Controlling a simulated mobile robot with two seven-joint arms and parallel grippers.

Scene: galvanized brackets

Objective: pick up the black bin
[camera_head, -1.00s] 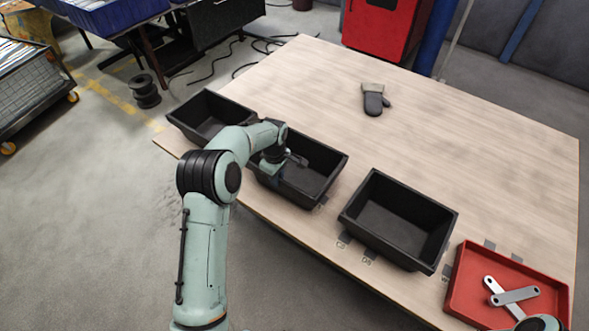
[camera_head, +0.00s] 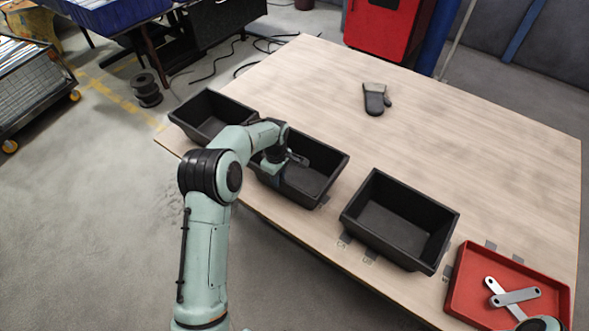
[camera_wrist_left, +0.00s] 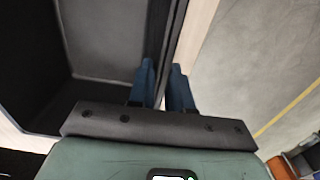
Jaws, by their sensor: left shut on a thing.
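Three black bins stand in a row along the near side of the table. The middle bin (camera_head: 318,186) has my left gripper (camera_head: 271,177) at its near left side; my arm hides part of that bin. In the left wrist view, the two blue fingers (camera_wrist_left: 163,75) of this gripper are closed on the bin's wall (camera_wrist_left: 171,45), one on each side. The bin's dark inside is left of the fingers. It looks empty and appears to rest on the table. The left bin (camera_head: 205,112) and right bin (camera_head: 400,222) also look empty. My right gripper's fingers do not show.
A red tray (camera_head: 462,290) with metal brackets (camera_head: 516,296) lies at the table's right, with part of my right arm over its near corner.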

